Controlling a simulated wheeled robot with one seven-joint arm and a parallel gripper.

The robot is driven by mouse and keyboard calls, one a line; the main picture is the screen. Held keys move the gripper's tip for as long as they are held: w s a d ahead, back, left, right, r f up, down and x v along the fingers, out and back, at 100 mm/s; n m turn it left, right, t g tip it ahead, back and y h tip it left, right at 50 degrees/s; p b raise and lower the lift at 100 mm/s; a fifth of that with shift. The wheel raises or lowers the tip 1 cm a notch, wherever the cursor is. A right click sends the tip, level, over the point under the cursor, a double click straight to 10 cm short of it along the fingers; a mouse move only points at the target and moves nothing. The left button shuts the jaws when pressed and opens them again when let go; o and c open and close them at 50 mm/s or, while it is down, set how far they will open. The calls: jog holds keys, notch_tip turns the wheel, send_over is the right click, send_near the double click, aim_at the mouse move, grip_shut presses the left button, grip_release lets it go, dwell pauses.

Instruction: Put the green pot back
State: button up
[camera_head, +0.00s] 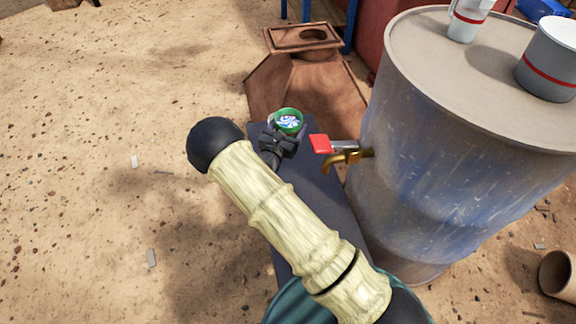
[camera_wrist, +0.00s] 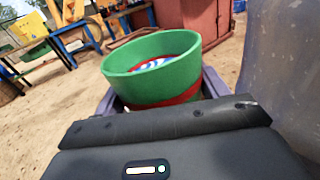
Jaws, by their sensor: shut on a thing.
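The green pot (camera_head: 288,120) is round and open at the top, with something blue and white inside. In the wrist view the green pot (camera_wrist: 160,72) also shows a red band low on its side. My gripper (camera_head: 280,138) is shut on the pot. One finger shows at each side of the pot in the wrist view (camera_wrist: 160,100). The pot is upright or slightly tilted. It appears over the dark narrow surface beside the barrel, and I cannot tell whether it touches anything below.
A large blue-grey barrel (camera_head: 440,170) stands at the right, with a brass tap (camera_head: 345,158) and red handle (camera_head: 321,144) sticking out toward my gripper. A rusty brown metal piece (camera_head: 318,85) lies behind the pot. Sandy ground at left is open.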

jog(key=shift+w+f+b, duration=0.25)
jog(key=shift+f+b, duration=0.45)
jog(key=shift+f, duration=0.25)
jog(key=f+b, duration=0.4)
jog(key=b, duration=0.1)
jog(key=shift+w+f, duration=0.25)
jog(key=shift+f, duration=0.15)
jog(key=shift+f+b, duration=1.1)
jog(key=shift+f, duration=1.4)
jog(key=shift+f+b, duration=1.3)
jog(key=shift+f, duration=1.25)
jog(key=shift+f, duration=0.1)
jog(key=o, duration=1.4)
